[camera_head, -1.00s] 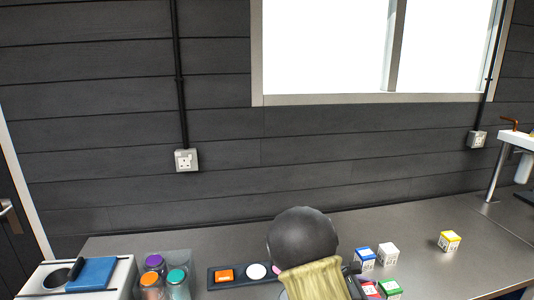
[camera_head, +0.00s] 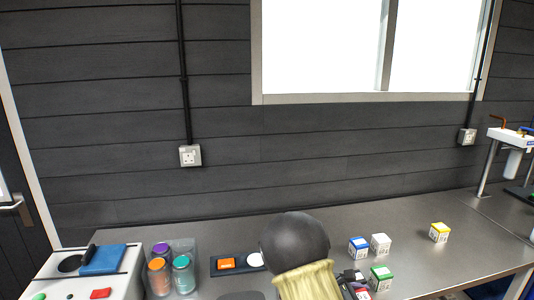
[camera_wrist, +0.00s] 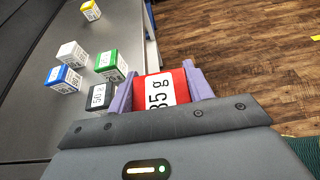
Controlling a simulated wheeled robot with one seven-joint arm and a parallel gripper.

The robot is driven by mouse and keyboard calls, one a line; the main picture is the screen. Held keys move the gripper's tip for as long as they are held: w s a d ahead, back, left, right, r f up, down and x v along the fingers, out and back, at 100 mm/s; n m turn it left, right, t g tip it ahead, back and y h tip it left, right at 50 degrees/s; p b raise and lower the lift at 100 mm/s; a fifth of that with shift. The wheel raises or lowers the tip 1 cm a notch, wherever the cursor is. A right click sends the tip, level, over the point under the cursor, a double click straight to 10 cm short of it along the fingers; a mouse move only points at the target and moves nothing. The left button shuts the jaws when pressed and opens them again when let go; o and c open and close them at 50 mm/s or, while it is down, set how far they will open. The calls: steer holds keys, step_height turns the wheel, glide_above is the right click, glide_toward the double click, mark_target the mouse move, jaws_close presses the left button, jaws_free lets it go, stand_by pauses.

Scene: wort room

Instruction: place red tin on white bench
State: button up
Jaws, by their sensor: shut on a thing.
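The red tin (camera_wrist: 162,88), with a white label reading 85 g or 35 g, is between the two purple fingers of my gripper (camera_wrist: 160,92) in the wrist view. The fingers are shut on its sides. The grey bench top beside it carries other small tins, and wooden floor shows beyond the tin. In the head view my arm hides most of the gripper, and I cannot make out the red tin clearly. I see no bench that is plainly white; the long bench (camera_head: 420,260) in view is grey.
Blue (camera_head: 358,248), white (camera_head: 381,243), green (camera_head: 381,278) and yellow (camera_head: 439,232) tins stand on the bench. A black tin (camera_wrist: 101,97) is close to my gripper. At left are lidded jars (camera_head: 182,275) and a white device (camera_head: 115,283). A white tap unit (camera_head: 510,138) is at right.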

steer(key=s+a+f+n+t+y, duration=0.1)
steer(key=s+a+f+n+t, duration=0.1)
steer(key=a+f, duration=0.3)
steer(key=s+a+f+n+t+y, duration=0.1)
steer(key=a+f, duration=0.5)
steer(key=f, duration=0.6)
steer(key=s+n+t, duration=0.1)
steer(key=n+t, duration=0.1)
steer(key=shift+a+n+t+y, duration=0.15)
steer(key=shift+n+t+y, duration=0.15)
steer(key=shift+t+y, duration=0.1)
steer(key=shift+s, duration=0.15)
steer(key=shift+r, duration=0.1)
steer(key=n+t+y, duration=0.3)
steer(key=n+y, duration=0.1)
steer(key=shift+n+t, duration=0.3)
steer(key=shift+a, duration=0.1)
